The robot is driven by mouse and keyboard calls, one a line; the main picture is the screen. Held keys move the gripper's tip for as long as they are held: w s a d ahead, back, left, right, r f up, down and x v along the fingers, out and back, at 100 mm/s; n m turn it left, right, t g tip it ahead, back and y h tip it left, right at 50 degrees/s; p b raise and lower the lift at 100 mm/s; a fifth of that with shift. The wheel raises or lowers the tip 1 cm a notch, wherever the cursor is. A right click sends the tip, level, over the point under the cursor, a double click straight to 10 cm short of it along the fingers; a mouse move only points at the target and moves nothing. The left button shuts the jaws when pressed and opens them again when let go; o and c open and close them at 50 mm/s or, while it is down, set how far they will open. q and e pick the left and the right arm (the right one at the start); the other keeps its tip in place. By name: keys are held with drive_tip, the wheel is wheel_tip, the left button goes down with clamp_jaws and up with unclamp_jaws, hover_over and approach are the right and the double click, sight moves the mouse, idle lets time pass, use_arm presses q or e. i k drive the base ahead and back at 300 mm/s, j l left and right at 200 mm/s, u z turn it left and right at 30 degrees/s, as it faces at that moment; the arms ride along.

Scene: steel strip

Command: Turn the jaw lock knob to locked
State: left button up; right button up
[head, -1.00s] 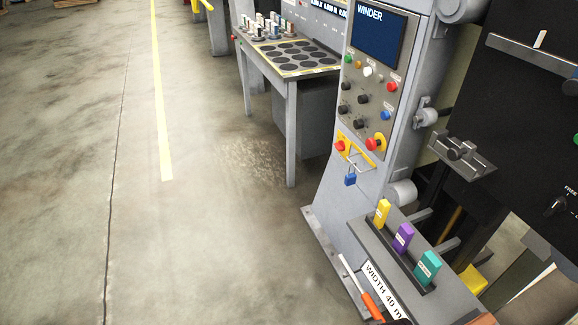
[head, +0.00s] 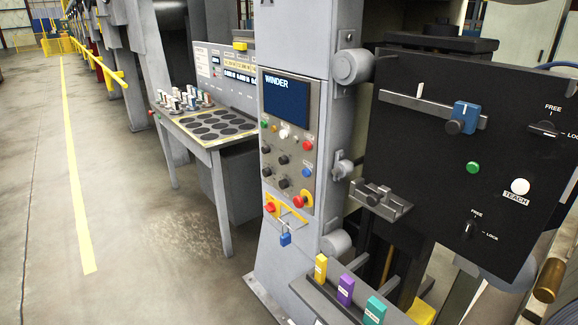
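Two black knobs with FREE and LOCK marks are on the dark panel (head: 430,180) at the right of the head view. The upper knob (head: 545,128) is near the right edge, with FREE above it and LOCK to its right; its handle looks roughly level. The lower knob (head: 470,228) has FREE above and LOCK at its lower right; its handle looks roughly upright, toward FREE. No readable label tells which one is the jaw lock. Neither of my grippers is in view.
The panel also carries a slide bar with a blue block (head: 463,117), a green button (head: 473,168) and a white TEACH button (head: 520,186). A grey clamp (head: 383,198) juts out left of it. Yellow, purple and teal blocks stand below. Open floor lies left.

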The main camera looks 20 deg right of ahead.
sight(471, 226)
drive_tip(key=z, duration=1.4)
